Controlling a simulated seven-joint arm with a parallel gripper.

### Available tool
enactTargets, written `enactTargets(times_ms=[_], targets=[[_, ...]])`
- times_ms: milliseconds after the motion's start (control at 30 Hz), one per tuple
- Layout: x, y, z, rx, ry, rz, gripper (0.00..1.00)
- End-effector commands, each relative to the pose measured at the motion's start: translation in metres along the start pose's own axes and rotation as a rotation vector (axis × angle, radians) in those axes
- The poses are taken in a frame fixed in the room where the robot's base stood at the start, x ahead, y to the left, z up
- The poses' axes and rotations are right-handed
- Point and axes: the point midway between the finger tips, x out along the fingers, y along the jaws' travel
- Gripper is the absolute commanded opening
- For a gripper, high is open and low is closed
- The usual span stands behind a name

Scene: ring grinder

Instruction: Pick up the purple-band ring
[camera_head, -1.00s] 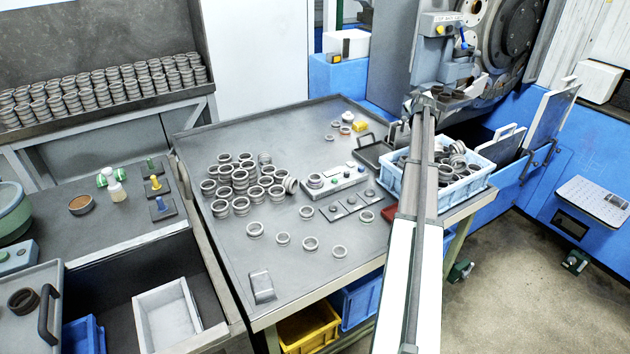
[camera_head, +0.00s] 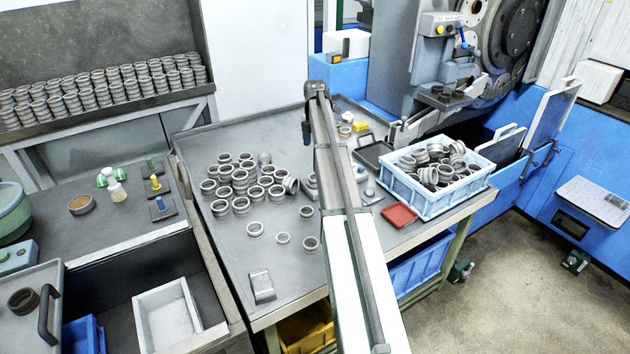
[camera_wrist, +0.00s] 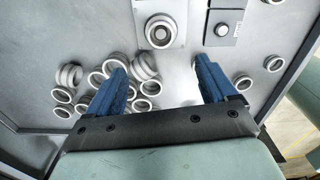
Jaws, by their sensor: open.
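I cannot make out a purple band on any ring in either view. A pile of grey metal rings (camera_head: 240,178) lies on the table (camera_head: 285,285). Part of a ring group also shows at the left in the wrist view (camera_wrist: 68,76). My arm hides part of the table in the head view.
A blue crate full of rings (camera_head: 412,187) stands at the table's right edge, beside a red tray (camera_head: 399,215). A grey fixture holding a ring (camera_wrist: 160,31) and a square block with a button (camera_wrist: 223,30) lie beyond my fingers.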

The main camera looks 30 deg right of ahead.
Motion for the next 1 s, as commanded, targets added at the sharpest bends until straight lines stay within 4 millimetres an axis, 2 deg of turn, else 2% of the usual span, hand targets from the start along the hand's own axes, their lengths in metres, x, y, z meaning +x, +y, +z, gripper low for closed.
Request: enactTargets(times_ms=[233, 600, 867, 1000], targets=[[0.018, -0.001, -0.003, -0.014, 0.005, -0.010, 0.85], [0.077, -0.002, -0.002, -0.011, 0.005, -0.009, 0.85], [0.090, -0.001, -0.002, -0.011, 0.004, -0.008, 0.85], [0.105, -0.001, -0.001, -0.011, 0.005, -0.008, 0.85]])
